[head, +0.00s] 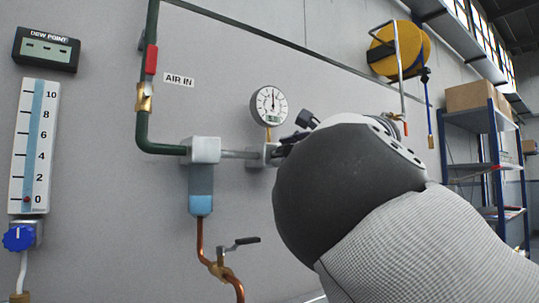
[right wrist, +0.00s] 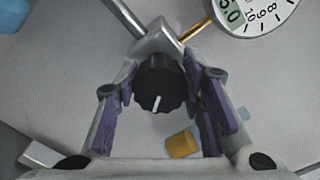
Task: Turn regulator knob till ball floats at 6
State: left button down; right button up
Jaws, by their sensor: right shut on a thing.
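A flow meter (head: 34,145) with a scale from 0 to 10 is on the wall at the left of the head view. Its red ball (head: 27,200) sits at 0. A black regulator knob (right wrist: 160,84) with a white pointer line shows in the right wrist view, below the grey regulator body. My right gripper (right wrist: 160,90) is shut on this knob, with purple pads on either side. In the head view my right gripper (head: 290,143) is mostly hidden by my arm, and the knob is hidden. My left gripper is out of view.
A round pressure gauge (head: 269,106) stands above the regulator. A blue knob (head: 19,238) is under the flow meter. A green pipe (head: 149,70), a lever valve (head: 228,258) and a yellow hose reel (head: 404,48) are on the wall. Shelves (head: 485,130) stand at right.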

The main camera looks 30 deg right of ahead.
jog(key=o, duration=1.1)
jog(key=shift+w, duration=0.1)
jog(key=shift+o, duration=0.2)
jog(key=s, duration=1.2)
jog(key=shift+d, duration=0.45)
